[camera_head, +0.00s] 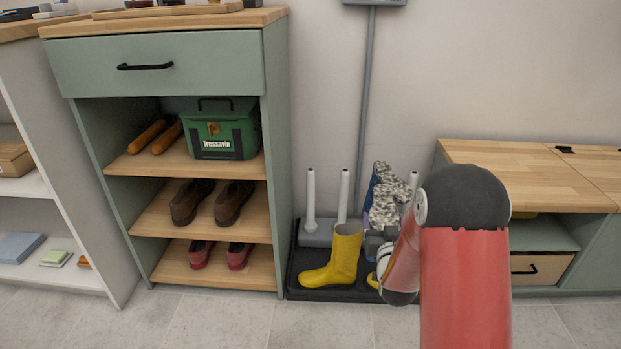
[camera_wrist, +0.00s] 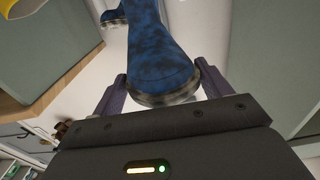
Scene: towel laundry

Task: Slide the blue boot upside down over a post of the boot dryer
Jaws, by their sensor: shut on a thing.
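My gripper (camera_wrist: 160,95) is shut on the blue boot (camera_wrist: 160,50), its fingers on either side of the end with a pale sole edge. In the head view a strip of the blue boot (camera_head: 369,200) shows beside a grey-white mottled shape (camera_head: 388,196); I cannot tell whether that shape is its sole or another boot. The boot dryer (camera_head: 318,236) has upright white posts; two bare ones stand at the left (camera_head: 310,200) and (camera_head: 344,194). My arm hides much of the dryer's right side. I cannot tell whether the held boot is around a post.
A yellow boot (camera_head: 340,258) stands upright on the black tray (camera_head: 310,292) in front of the dryer. A green shelf unit (camera_head: 277,150) with shoes is close on the left. A wood-topped bench (camera_head: 500,160) is on the right. A grey pole (camera_head: 366,100) rises behind.

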